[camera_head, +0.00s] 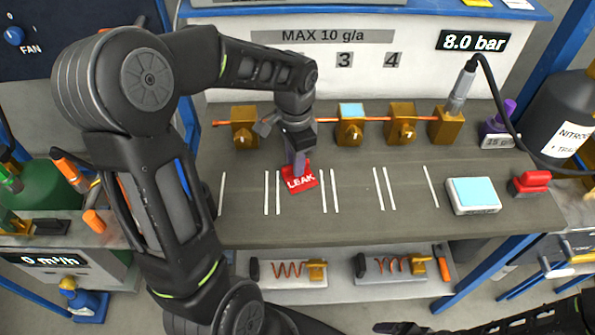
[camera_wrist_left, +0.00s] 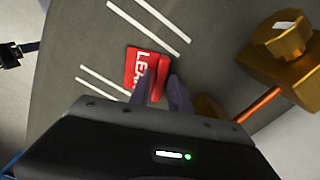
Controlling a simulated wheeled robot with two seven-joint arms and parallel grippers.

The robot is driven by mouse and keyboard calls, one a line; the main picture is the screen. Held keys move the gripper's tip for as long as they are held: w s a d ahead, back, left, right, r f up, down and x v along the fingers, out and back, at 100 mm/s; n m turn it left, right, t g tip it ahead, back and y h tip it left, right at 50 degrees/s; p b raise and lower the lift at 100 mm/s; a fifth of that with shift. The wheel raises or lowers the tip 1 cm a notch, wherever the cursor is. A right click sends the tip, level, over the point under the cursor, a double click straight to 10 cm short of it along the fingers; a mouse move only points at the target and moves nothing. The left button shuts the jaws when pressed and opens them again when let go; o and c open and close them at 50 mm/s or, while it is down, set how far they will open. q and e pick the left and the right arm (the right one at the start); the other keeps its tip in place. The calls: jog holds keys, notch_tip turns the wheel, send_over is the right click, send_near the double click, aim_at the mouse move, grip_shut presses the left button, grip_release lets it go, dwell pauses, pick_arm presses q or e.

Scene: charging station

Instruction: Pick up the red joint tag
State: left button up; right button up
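The red joint tag (camera_head: 301,183) with white "LEAK" lettering lies on the grey bench top, between white line marks. My left gripper (camera_head: 299,168) points down at it from above, its fingertips at the tag's rear part. In the left wrist view, the tag (camera_wrist_left: 134,70) lies flat, and the two fingertips (camera_wrist_left: 161,84) stand close on either side of its raised red part. Whether they press on it I cannot tell. My right gripper is not clearly in view; only dark arm parts show at the bottom right.
Brass valve blocks on a copper pipe run behind the tag; one valve (camera_head: 350,128) stands to its right, and a valve (camera_wrist_left: 282,40) shows close in the wrist view. Bench around the tag is clear.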

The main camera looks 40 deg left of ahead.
dwell(0.4)
pick_arm(q)
grip_shut()
